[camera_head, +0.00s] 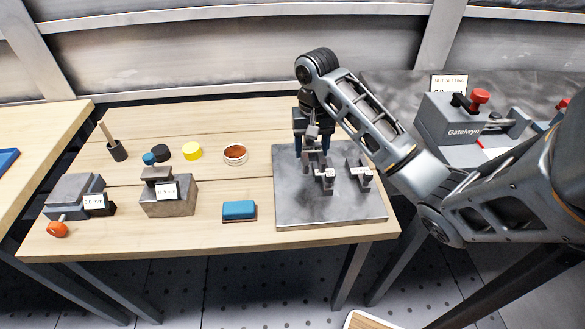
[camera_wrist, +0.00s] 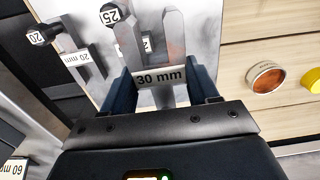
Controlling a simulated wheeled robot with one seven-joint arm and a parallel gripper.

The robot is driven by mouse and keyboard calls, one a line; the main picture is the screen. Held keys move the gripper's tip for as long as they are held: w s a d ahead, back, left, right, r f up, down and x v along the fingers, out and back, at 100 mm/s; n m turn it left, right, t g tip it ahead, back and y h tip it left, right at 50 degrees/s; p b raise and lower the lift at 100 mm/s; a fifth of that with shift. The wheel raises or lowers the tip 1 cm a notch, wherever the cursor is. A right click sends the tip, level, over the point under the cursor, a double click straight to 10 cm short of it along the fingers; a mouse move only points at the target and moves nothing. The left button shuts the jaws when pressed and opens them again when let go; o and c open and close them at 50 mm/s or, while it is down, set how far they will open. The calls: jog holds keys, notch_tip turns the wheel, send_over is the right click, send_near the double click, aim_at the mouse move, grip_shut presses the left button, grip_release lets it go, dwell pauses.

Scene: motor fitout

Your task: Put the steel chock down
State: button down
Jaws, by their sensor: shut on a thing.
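My gripper (camera_head: 312,145) is over the back part of the grey steel plate (camera_head: 290,205) on the wooden bench. It is shut on a steel chock labelled 30 mm (camera_wrist: 160,78), with two prongs pointing away from my gripper in the wrist view. I cannot tell whether the held chock touches the plate. Two other steel chocks stand on the plate: one just in front of my gripper (camera_head: 325,180), and one to the right (camera_head: 361,172). The wrist view shows tags 25 (camera_wrist: 110,14) and 20 (camera_wrist: 37,38) on them. My fingers partly hide the held chock in the head view.
Left of the plate are a blue block (camera_head: 239,210), a round tin (camera_head: 235,154), a yellow disc (camera_head: 192,151), a dark disc (camera_head: 161,152) and a steel block with a label (camera_head: 168,202). A grey vise-like device (camera_head: 460,122) stands at the right. The plate's front left is clear.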

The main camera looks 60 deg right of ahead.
aim_at(291, 178)
jog(key=shift+w+a+f, duration=0.2)
jog(key=shift+w+a, duration=0.05)
jog(key=shift+w, duration=0.15)
jog(key=shift+w+a+f, duration=0.15)
jog(key=shift+w+a, duration=0.05)
jog(key=shift+w, duration=0.2)
jog(key=shift+w+a+f, duration=0.5)
jog(key=shift+f, duration=0.2)
jog(key=shift+w+a+f+b, duration=0.25)
jog(key=shift+w+f+b, duration=0.2)
jog(key=shift+b, duration=0.3)
jog(key=shift+w+a+f, duration=0.1)
jog(key=shift+w+a, duration=0.1)
jog(key=shift+w, duration=0.2)
notch_tip(291, 178, down, 4)
jog(key=b, duration=0.3)
jog(key=shift+b, duration=0.35)
jog(key=shift+c, duration=1.4)
grip_release()
jog(key=shift+f, duration=0.15)
